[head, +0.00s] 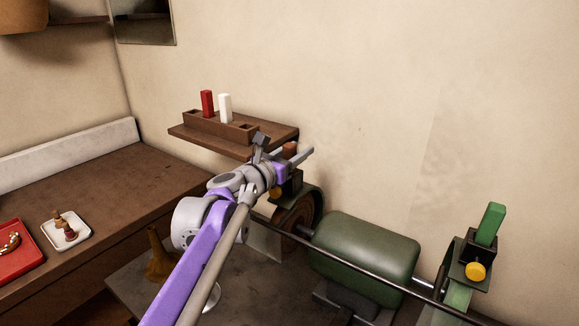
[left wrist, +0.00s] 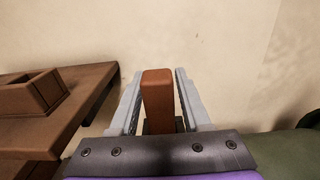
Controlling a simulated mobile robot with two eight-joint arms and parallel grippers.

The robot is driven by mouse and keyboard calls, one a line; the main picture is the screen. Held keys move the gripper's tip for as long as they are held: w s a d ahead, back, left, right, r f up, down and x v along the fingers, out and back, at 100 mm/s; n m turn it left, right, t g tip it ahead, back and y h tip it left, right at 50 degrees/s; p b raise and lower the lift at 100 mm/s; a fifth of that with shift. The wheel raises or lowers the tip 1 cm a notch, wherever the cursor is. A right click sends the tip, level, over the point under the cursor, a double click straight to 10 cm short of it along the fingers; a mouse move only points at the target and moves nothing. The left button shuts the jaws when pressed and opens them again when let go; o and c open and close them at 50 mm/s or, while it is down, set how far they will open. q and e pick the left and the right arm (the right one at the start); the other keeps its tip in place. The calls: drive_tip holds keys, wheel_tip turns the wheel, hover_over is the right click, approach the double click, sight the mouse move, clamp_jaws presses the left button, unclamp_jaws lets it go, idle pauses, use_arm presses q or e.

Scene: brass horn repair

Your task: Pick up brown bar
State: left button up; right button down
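The brown bar (head: 290,149) stands upright at the black holder (head: 291,187) on the left end of the grinder, below the wall shelf. In the left wrist view the brown bar (left wrist: 158,98) is between my left gripper's fingers (left wrist: 158,103), with a narrow gap on each side. My left gripper (head: 283,147) is open around the bar. Its fingers and wrist hide the bar's lower part in the head view. My right gripper is in neither view.
The shelf (head: 180,131) holds a rack with a red bar (head: 207,103) and a white bar (head: 225,108). The green motor (head: 365,248) lies to the right. A green bar (head: 490,223) stands in another holder. A red tray (head: 15,262) is at far left.

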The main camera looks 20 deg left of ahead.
use_arm(q)
clamp_jaws()
